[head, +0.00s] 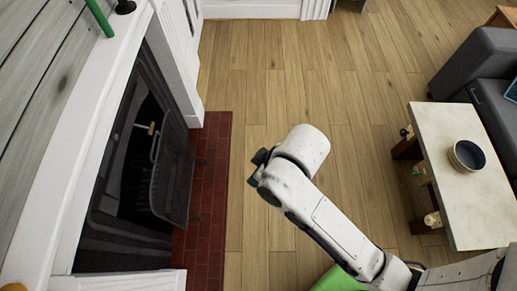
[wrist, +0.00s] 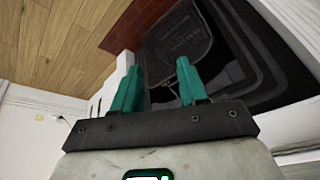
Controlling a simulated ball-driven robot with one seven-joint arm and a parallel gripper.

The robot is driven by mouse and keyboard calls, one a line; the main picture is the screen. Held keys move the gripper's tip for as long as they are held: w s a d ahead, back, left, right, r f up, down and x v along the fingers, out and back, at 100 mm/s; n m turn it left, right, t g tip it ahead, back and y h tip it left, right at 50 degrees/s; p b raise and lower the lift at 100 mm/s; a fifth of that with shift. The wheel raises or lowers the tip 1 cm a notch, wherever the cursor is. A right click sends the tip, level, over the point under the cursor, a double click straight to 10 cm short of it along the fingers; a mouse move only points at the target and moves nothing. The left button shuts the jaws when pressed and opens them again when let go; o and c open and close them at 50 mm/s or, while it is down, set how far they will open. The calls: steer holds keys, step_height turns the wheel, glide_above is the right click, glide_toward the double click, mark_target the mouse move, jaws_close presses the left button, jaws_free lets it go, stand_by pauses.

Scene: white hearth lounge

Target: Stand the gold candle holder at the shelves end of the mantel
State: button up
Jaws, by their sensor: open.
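The white mantel (head: 88,110) runs up the left side of the head view. A small gold thing (head: 14,287) shows at the bottom left corner, cut off by the frame; it may be the gold candle holder, but I cannot tell. My gripper (head: 257,168) is over the floor, right of the hearth and apart from the mantel. In the wrist view my gripper (wrist: 157,76) has its two teal fingers spread apart with nothing between them. I cannot make out shelves in either view.
A green stick (head: 99,18) and a black base (head: 125,7) are at the mantel's far end. The fireplace screen (head: 173,175) stands by the red brick hearth (head: 208,185). A marble-topped table (head: 465,210) with a bowl (head: 467,156) is at right. The wooden floor between is clear.

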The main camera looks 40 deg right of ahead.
steer(key=s+d+f+m+g+h, duration=0.2)
steer(key=s+d+f+m+g, duration=0.1)
steer(key=s+d, duration=0.7)
steer(key=shift+s+f+m, duration=0.35)
steer(key=shift+s+m, duration=0.05)
steer(key=shift+s, duration=0.3)
